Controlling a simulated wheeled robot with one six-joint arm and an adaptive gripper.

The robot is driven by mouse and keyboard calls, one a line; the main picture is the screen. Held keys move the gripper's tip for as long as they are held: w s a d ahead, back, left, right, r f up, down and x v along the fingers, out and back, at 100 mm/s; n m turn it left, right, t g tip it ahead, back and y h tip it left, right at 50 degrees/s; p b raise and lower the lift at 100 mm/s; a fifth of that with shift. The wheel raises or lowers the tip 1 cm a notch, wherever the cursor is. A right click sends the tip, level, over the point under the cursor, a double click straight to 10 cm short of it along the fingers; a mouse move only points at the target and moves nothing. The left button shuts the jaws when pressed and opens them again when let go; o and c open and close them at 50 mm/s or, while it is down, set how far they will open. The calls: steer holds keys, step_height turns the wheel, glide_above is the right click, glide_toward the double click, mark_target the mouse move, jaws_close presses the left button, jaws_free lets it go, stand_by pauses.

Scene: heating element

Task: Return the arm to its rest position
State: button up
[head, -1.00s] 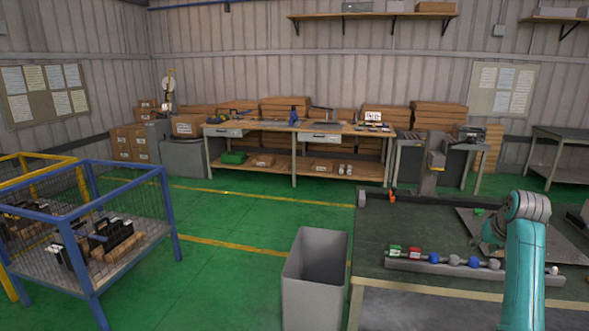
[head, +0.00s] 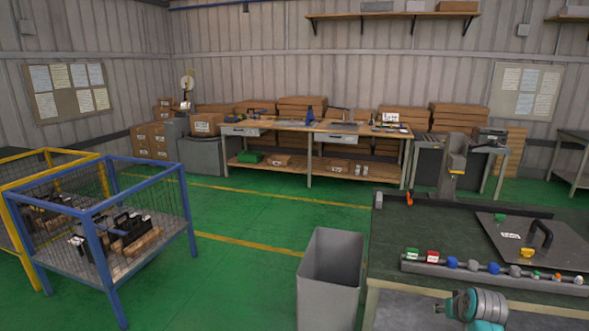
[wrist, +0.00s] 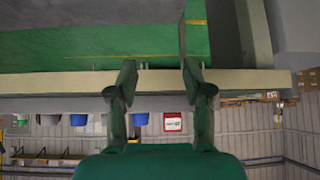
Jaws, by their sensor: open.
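My gripper (wrist: 160,80) shows in the wrist view with its two dark green fingers apart and nothing between them. The gripper itself does not show in the head view. Part of my teal and grey arm (head: 478,305) is low at the bottom right of the head view, in front of the workbench (head: 400,235). The wrist view is upside down, with green floor at the top and the wall at the bottom. A pale table edge crosses behind the fingers.
A rail (head: 440,267) with coloured parts lies along the bench's near side. A metal plate (head: 555,247) with a black handle lies behind it. A grey bin (head: 330,270) stands left of the bench. A blue wire cage (head: 105,215) is farther left, with green floor between.

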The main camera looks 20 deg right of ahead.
steer(key=s+a+f+t, duration=0.1)
steer(key=s+a+f, duration=0.35)
steer(key=a, duration=0.25)
steer(key=s+a+f+n, duration=0.1)
steer(key=s+a+f, duration=0.2)
steer(key=a+f, duration=0.3)
steer(key=s+a+f+t, duration=0.1)
steer(key=s+a+f, duration=0.3)
steer(key=a, duration=0.4)
steer(key=s+a+n+t, duration=0.2)
steer(key=s+a, duration=0.9)
steer(key=s, duration=0.3)
steer(key=s+a+r+n+t+y, duration=0.1)
steer(key=s+a+r, duration=0.3)
steer(key=s+r, duration=0.4)
steer(key=s+a+r+n+t+y, duration=0.1)
steer(key=s+a+r, duration=0.3)
steer(key=s+r, duration=0.5)
steer(key=s+t+y, duration=0.1)
steer(key=s, duration=0.3)
steer(key=shift+a+y, duration=0.3)
steer(key=shift+y, duration=0.1)
